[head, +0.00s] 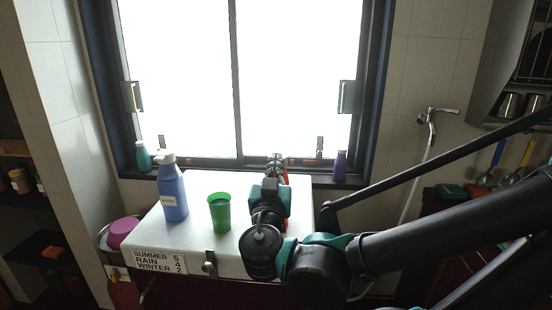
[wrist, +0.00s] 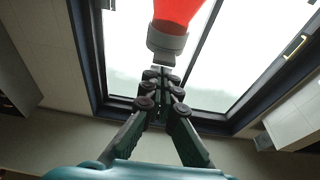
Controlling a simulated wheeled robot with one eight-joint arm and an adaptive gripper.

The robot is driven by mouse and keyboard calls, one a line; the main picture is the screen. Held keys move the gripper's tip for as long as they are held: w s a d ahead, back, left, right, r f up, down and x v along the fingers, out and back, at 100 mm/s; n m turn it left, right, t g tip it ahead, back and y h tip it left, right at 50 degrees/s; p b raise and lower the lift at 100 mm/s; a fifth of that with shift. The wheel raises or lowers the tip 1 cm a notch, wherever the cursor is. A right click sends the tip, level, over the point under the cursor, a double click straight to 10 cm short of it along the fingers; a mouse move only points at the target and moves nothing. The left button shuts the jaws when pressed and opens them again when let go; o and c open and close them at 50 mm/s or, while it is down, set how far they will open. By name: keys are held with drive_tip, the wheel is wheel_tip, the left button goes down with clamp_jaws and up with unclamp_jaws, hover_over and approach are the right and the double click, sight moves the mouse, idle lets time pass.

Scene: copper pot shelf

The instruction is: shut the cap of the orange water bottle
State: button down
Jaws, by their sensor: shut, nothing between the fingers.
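The orange water bottle (wrist: 178,12) shows in the wrist view at the top edge, cut off by the frame. Its grey cap end (wrist: 166,43) points toward my fingers. I cannot tell how far the cap is open. My gripper (wrist: 160,78) is shut and empty, with its fingertips just below the cap end in the picture; I cannot tell whether they touch it. In the head view my gripper (head: 276,162) is over the back of the white box top, and it hides nearly all of the bottle; only a thin reddish sliver shows beside it.
A blue bottle (head: 172,190) and a green cup (head: 219,212) stand on the white box (head: 190,240), left of my arm. A teal bottle (head: 143,157) and a purple bottle (head: 340,165) stand by the window sill. The window is behind.

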drive_tip(key=shift+f, duration=0.4)
idle(0.3)
drive_tip(key=shift+r, duration=0.1)
